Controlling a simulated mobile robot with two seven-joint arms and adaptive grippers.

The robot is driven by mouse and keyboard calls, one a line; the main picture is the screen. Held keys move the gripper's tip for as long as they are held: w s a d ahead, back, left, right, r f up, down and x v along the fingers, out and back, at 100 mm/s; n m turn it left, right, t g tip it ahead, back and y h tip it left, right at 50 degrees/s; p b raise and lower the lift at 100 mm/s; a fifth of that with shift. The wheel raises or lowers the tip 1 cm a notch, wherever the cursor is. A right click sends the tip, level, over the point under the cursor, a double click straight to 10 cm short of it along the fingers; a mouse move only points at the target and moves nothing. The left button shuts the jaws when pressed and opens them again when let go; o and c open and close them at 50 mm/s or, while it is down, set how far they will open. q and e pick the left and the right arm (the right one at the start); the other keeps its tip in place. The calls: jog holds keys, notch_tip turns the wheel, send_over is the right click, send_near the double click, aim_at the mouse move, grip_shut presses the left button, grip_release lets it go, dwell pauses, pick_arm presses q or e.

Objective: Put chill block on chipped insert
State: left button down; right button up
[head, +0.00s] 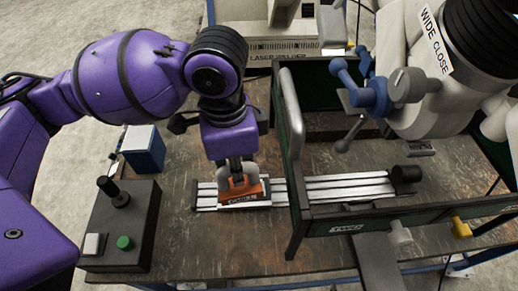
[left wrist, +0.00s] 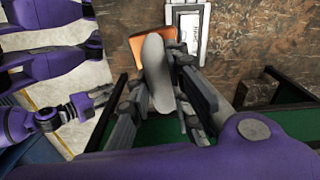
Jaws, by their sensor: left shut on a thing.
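My left gripper (head: 237,165) points down over the slotted rail and is shut on the grey grip of the orange-brown chill block (head: 266,187). In the left wrist view, the grey grip lies between the dark fingers (left wrist: 165,100), with the orange block (left wrist: 142,46) beyond it. A pale labelled piece, probably the chipped insert (head: 243,199), shows at the block's near edge; it also shows in the left wrist view (left wrist: 187,25). I cannot tell whether block and insert touch. What seems my right gripper (left wrist: 92,101) is small at the left of the wrist view, its jaws unclear.
A green-walled frame with a grey handle (head: 292,112) stands just right of my left gripper. A control box (head: 122,225) and a blue box (head: 143,150) stand left. Table between box and rail is clear.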

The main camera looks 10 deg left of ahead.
pick_arm(q)
jog(key=s+d+r+m+p, duration=0.1)
jog(key=s+d+r+m, duration=0.15)
jog(key=m, duration=0.55)
jog(key=s+d+r+m+p, duration=0.1)
jog(key=s+m, duration=0.3)
jog(key=m, duration=0.3)
jog(key=w+a+f, duration=0.1)
jog(key=w, duration=0.2)
jog(key=w+a+f+b, duration=0.1)
jog(key=w+f, duration=0.1)
jog(key=w, duration=0.1)
jog(key=w+a+f, duration=0.1)
jog(key=w+f, duration=0.1)
jog(key=w, duration=0.1)
jog(key=shift+w+a+f+b, duration=0.25)
jog(key=shift+w+f, duration=0.45)
jog(key=shift+f, duration=0.65)
jog(key=shift+w+a+f+b, duration=0.3)
jog(key=shift+w+f, duration=0.35)
jog(key=shift+f, duration=0.75)
jog(key=shift+w+a+f+b, duration=0.25)
jog(key=shift+w+f, duration=0.45)
jog(key=shift+f, duration=0.65)
jog(key=shift+f, duration=0.1)
